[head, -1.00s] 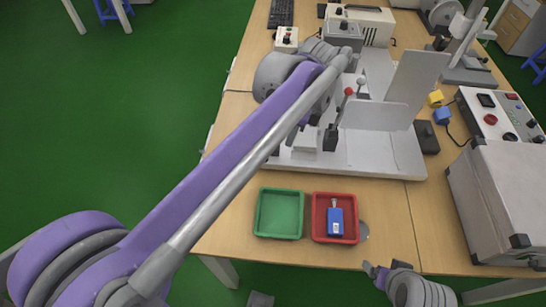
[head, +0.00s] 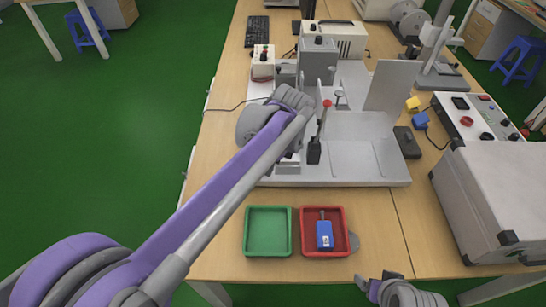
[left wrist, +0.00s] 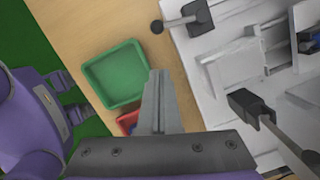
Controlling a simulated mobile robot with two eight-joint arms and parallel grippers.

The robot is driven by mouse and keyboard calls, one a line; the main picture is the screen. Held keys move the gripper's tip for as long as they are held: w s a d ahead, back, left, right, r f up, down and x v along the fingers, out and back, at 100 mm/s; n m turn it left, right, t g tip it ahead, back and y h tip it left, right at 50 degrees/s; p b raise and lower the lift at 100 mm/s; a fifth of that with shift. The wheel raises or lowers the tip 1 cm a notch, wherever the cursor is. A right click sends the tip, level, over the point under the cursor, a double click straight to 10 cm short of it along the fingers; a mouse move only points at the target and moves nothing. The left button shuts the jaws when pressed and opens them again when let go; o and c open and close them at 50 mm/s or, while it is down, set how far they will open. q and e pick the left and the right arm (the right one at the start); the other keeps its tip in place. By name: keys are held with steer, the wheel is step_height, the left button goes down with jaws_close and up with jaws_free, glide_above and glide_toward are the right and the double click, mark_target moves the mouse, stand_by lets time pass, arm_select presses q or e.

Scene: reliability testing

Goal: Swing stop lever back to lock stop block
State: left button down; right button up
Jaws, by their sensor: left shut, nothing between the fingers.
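The light grey test fixture (head: 345,172) stands on the table and carries several levers. One lever with a red knob (head: 327,103) rises, slightly tilted, from a black block (head: 314,152). A shorter lever with a grey ball (head: 339,94) stands behind it. The left wrist view shows a rod with a dark knob (left wrist: 157,27) on a dark block (left wrist: 200,17). I cannot tell which is the stop lever; the stop block is not clearly identifiable. My left gripper (left wrist: 159,74) is shut and empty beside the fixture; my wrist hides it in the head view. My right gripper (head: 368,284) is at the front edge, finger state unclear.
A green tray (head: 268,208) and a red tray (head: 342,212) holding a blue item (head: 324,236) lie at the front. A grey case (head: 495,200) and control box (head: 475,118) stand right. The front wood around the trays is mostly clear.

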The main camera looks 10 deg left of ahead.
arm_select(q)
steer(key=a+f, duration=0.4)
steer(key=shift+w, duration=0.2)
arm_select(e)
steer(key=shift+f, duration=0.2)
